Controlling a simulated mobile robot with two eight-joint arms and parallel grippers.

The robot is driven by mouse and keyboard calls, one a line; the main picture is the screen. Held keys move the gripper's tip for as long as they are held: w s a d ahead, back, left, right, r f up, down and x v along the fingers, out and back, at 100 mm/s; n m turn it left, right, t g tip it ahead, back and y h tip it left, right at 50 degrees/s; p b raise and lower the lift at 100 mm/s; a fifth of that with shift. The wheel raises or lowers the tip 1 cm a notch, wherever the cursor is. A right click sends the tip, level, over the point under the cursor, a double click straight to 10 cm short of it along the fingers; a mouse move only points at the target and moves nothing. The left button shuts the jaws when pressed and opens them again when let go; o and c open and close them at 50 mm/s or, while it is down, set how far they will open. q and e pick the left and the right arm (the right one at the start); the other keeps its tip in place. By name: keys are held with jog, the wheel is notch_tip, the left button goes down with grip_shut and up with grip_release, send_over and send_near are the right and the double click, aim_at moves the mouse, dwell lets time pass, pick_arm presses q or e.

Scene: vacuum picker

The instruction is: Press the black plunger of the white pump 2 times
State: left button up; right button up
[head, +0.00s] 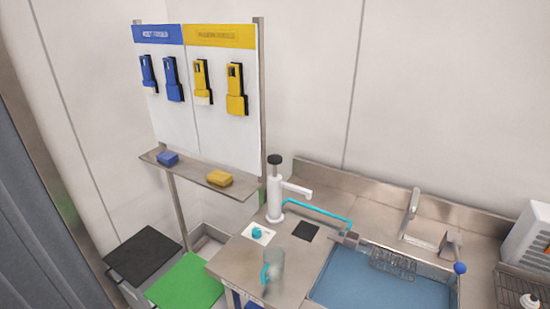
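The white pump (275,196) stands upright on the metal counter, left of the sink. Its black plunger (274,160) sticks up at the top, and a white spout (297,190) points to the right. A cyan tube (330,214) runs from the pump's side toward the sink. Nothing touches the plunger. Neither of my grippers is in the head view.
A clear jug with a cyan handle (272,268) stands in front of the pump, near a white plate with a cyan knob (258,233). A sink (380,283) lies right. A shelf (205,176) with blue and yellow blocks is left.

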pick_arm(q)
grip_shut()
dwell(1.5)
